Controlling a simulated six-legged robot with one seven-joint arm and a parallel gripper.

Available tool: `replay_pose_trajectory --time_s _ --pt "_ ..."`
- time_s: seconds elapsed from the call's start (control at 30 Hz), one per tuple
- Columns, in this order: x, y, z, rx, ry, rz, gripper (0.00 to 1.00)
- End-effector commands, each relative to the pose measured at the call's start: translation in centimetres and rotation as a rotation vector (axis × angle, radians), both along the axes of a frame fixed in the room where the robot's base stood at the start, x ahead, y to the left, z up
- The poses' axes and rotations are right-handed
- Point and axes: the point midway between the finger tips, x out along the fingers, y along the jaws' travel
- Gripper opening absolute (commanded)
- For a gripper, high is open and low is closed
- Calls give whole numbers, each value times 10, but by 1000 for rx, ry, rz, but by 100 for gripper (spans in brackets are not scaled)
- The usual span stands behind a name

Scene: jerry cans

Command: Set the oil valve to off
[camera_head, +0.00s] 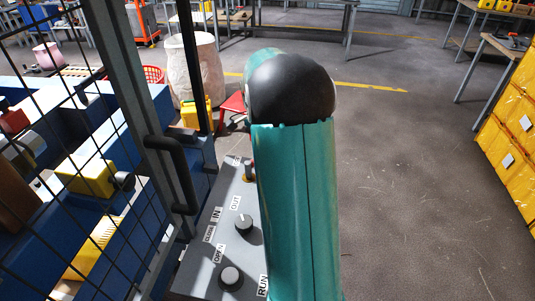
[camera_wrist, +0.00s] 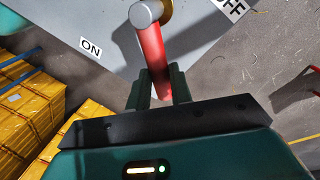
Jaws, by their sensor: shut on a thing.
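The oil valve's red lever (camera_wrist: 153,52) shows in the wrist view, with a grey round end (camera_wrist: 145,14) at the top. The lever runs down the picture between my gripper's fingers (camera_wrist: 160,84), which are shut on it. The ON label (camera_wrist: 91,47) is left of the lever and the OFF label (camera_wrist: 232,8) is at the upper right. The lever lies between the two labels, in line with neither. In the head view my own teal arm hides my gripper.
Yellow crates (camera_head: 510,135) are at the right. The floor between is open.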

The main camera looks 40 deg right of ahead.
Motion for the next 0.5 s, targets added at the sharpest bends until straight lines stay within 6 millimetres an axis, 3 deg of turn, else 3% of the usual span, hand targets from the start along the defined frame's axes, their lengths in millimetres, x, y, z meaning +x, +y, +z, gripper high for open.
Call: replay_pose_trajectory --time_s 0.5 --pt "31 8 1 -1 -2 480 0"
